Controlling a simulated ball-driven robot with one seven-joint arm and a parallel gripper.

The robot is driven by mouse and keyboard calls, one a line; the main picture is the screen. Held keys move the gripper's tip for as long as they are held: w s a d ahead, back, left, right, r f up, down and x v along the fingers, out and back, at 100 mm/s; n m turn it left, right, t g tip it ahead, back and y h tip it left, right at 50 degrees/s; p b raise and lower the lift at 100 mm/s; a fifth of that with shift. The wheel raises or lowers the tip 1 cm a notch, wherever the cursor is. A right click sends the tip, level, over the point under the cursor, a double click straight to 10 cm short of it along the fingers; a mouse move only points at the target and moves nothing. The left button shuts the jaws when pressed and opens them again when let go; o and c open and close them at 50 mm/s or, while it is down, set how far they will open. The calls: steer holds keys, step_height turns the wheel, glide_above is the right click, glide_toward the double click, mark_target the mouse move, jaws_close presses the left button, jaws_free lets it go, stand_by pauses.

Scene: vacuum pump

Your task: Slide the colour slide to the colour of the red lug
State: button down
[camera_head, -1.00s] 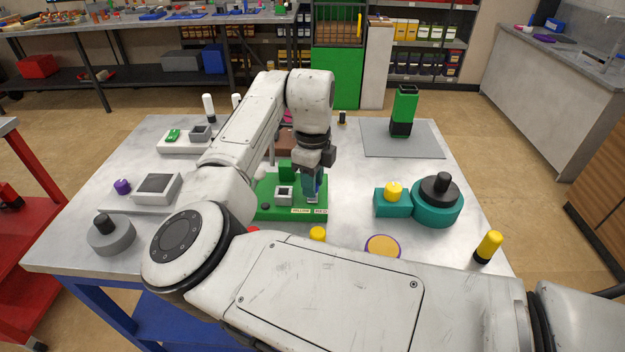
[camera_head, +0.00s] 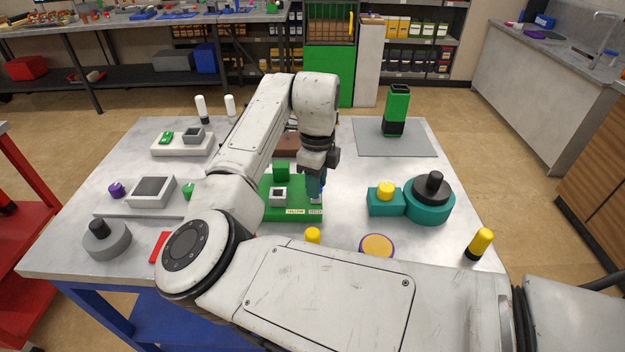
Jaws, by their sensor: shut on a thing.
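A green panel (camera_head: 270,212) lies on the table in the middle of the view, with a yellow label (camera_head: 295,211) and another small label (camera_head: 315,211) along its front edge. A light square frame (camera_head: 278,196) and a green block (camera_head: 281,172) stand on it. My gripper (camera_head: 316,197) points down at the panel's right end, above the labels. It is shut on the colour slide, which is mostly hidden by the fingers. A flat red piece (camera_head: 160,247) lies at the front left, partly behind my arm; I cannot tell whether it is the red lug.
A teal block with a yellow knob (camera_head: 386,190) and a teal round base (camera_head: 430,208) stand to the right. A green and black post (camera_head: 396,112) stands on a grey mat (camera_head: 365,139). A grey disc (camera_head: 108,240) and square tray (camera_head: 151,191) are left. Table between panel and teal block is clear.

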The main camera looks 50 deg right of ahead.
steer(key=c, duration=0.8)
jaws_free()
steer(key=shift+s+d, duration=0.15)
steer(key=shift+r, duration=0.15)
step_height(320, 180, up, 10)
steer(key=shift+r+b, duration=0.25)
steer(key=shift+b, duration=0.15)
